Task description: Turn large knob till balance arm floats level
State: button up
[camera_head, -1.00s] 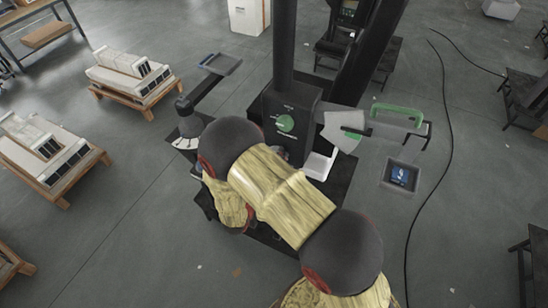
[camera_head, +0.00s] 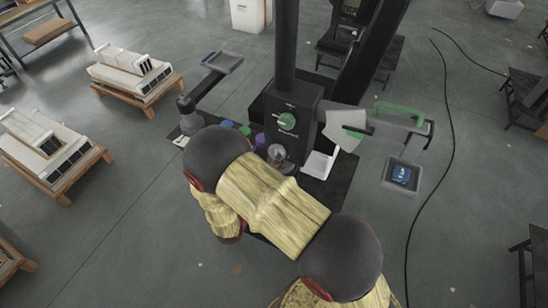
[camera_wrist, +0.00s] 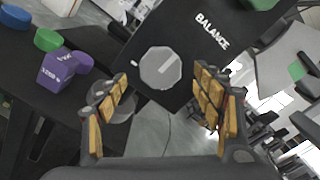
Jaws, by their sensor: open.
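In the wrist view a grey faceted knob (camera_wrist: 160,67) with a pale pointer line sits on a black panel marked BALANCE. My gripper (camera_wrist: 162,90) is open, its tan-padded fingers on either side of the knob in the picture; contact cannot be told. In the head view the black housing (camera_head: 300,140) carries a green knob (camera_head: 287,121), whose edge shows in the wrist view (camera_wrist: 262,3). A pale fan-shaped plate with a green sector (camera_head: 353,131) and the arm with a green handle (camera_head: 400,107) extend right; its exact tilt is unclear.
Blue (camera_wrist: 15,17), green (camera_wrist: 47,39) and purple (camera_wrist: 56,68) weights stand on the dark base left of the panel. A tray with a blue item (camera_head: 401,174) is at right. A blue-grey platform (camera_head: 222,62) is back left. A white L-shaped piece (camera_head: 320,164) stands near the housing.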

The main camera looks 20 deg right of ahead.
jog(key=v, duration=0.8)
jog(key=shift+w, duration=0.1)
